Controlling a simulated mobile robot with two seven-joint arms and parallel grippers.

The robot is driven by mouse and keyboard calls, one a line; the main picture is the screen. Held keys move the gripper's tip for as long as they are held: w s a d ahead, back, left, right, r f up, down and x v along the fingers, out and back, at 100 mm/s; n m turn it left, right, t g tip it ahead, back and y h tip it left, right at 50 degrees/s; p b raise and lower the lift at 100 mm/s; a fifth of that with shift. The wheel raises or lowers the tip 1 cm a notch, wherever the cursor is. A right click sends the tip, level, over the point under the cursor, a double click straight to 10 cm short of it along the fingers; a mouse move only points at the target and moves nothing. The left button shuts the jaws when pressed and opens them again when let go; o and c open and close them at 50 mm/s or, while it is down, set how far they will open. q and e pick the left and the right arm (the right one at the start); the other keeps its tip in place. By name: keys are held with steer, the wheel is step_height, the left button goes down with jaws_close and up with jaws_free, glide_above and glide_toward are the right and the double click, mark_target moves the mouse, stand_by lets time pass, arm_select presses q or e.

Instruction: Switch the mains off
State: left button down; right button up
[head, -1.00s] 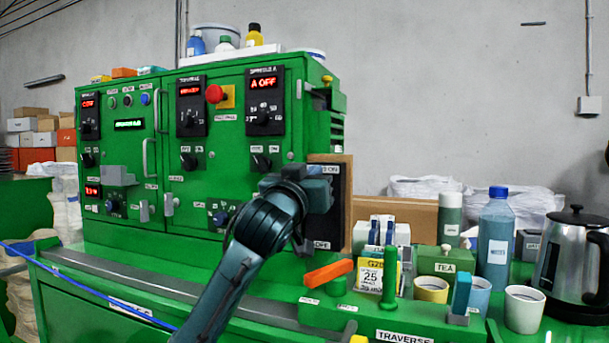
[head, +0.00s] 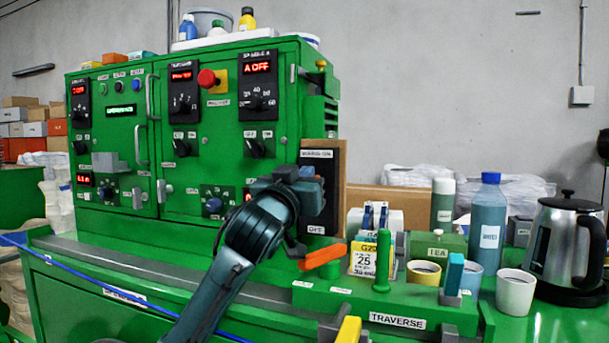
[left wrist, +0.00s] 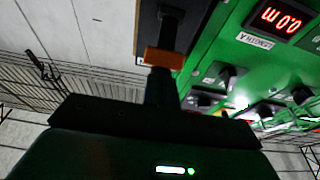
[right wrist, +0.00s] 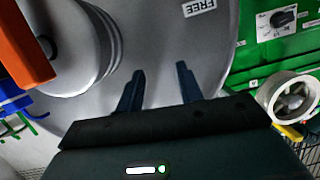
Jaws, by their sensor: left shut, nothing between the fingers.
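The mains switch (head: 334,170) is a dark upright plate on a wooden board at the right side of the green cabinet. It reads "MAINS ON" at its top and "OFF" near its bottom. My left gripper (head: 312,192) is in front of the plate's lower middle and hides the lever in the head view. In the left wrist view an orange bar (left wrist: 164,58) crosses the dark plate just beyond the fingertips; I cannot tell whether they touch it. My left gripper is shut and empty. My right gripper (right wrist: 160,85) is open and empty before a grey disc, outside the head view.
The green cabinet (head: 190,150) carries knobs, displays and a red button. Below the switch, a green box labelled TRAVERSE (head: 396,320) has an orange lever (head: 323,257). Bottles, cups and a kettle (head: 568,245) crowd the right. A blue cable (head: 110,290) runs along the lower left.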

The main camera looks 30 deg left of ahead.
arm_select(q)
steer(key=shift+s+f, duration=0.15)
steer(key=shift+f, duration=0.2)
steer(key=f, duration=0.3)
steer(key=shift+s+d+f, duration=0.15)
steer(key=shift+s+f, duration=0.2)
stand_by(0.3)
